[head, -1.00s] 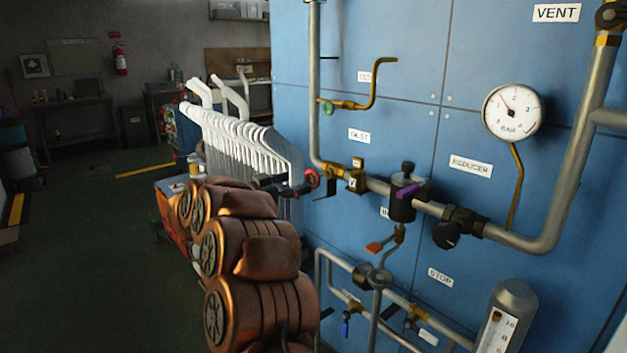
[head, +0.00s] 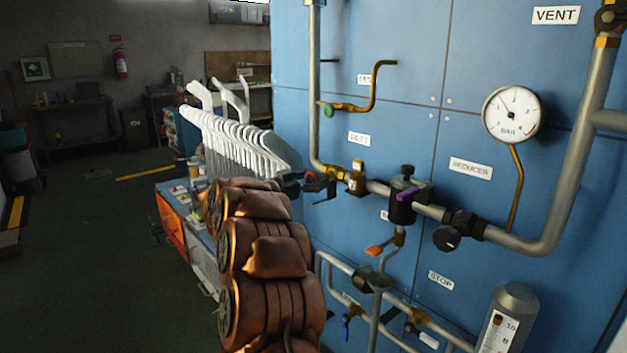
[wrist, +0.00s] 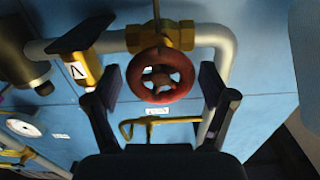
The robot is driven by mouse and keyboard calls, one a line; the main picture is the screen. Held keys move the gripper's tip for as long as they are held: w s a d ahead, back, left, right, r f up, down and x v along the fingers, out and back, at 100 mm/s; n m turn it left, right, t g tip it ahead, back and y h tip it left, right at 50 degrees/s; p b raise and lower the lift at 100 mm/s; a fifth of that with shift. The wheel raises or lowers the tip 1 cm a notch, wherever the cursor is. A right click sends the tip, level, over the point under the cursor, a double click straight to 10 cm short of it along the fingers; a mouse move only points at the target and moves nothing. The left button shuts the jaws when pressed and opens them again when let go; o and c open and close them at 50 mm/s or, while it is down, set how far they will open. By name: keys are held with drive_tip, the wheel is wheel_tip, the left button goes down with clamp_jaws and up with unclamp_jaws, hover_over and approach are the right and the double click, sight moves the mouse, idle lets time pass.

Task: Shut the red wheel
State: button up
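The red wheel (wrist: 160,75) is a small round handwheel on a brass valve (wrist: 160,37) in the wrist view. In the head view the wheel (head: 312,187) shows only as small red bits behind my gripper (head: 306,181). In the wrist view my gripper (wrist: 158,80) is open, with one finger on each side of the wheel. A gap shows between each finger and the rim. How far the fingers reach in depth past the wheel is hard to tell.
Open floor lies further left.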

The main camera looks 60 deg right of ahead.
drive_tip(key=c, duration=0.8)
drive_tip(key=shift+d, duration=0.15)
drive_tip(key=shift+c, duration=0.6)
